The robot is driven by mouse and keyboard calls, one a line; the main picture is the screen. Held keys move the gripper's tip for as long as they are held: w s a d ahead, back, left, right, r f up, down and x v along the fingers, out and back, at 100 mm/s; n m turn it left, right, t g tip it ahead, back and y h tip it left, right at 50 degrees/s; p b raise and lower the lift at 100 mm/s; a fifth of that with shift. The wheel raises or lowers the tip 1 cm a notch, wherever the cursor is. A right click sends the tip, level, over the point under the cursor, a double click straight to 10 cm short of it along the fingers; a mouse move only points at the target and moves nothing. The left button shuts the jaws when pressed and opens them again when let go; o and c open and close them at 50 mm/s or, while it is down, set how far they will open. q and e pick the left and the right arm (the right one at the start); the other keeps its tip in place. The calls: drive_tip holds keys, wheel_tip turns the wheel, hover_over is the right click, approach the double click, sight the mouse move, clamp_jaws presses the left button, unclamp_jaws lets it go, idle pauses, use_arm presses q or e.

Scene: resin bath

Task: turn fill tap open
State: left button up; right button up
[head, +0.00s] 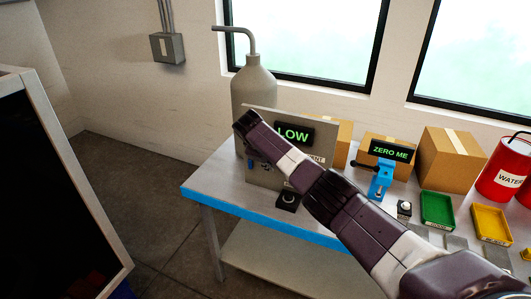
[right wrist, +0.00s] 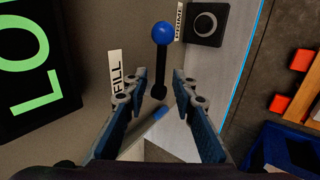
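The fill tap (right wrist: 161,62) shows in the right wrist view as a black lever with a blue ball end, beside a white FILL label (right wrist: 116,72) on a grey panel. My right gripper (right wrist: 160,78) is open, its two fingers on either side of the lever; I cannot tell whether either touches it. In the head view my right arm crosses in front of the panel (head: 262,177) and hides most of the tap area. A small blue piece (head: 250,164) shows there; I cannot tell whether it is tap or finger. My left gripper is not in view.
A LOW display (head: 294,134) is on the panel, with a grey bottle (head: 254,85) behind. A black PRIME button box (right wrist: 204,24) is close to the tap. Boxes, a blue clamp-like stand (head: 381,180), trays and a red WATER can (head: 503,170) stand along the bench to the right.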

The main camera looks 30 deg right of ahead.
drive_tip(key=v, duration=1)
drive_tip(key=shift+f, duration=0.1)
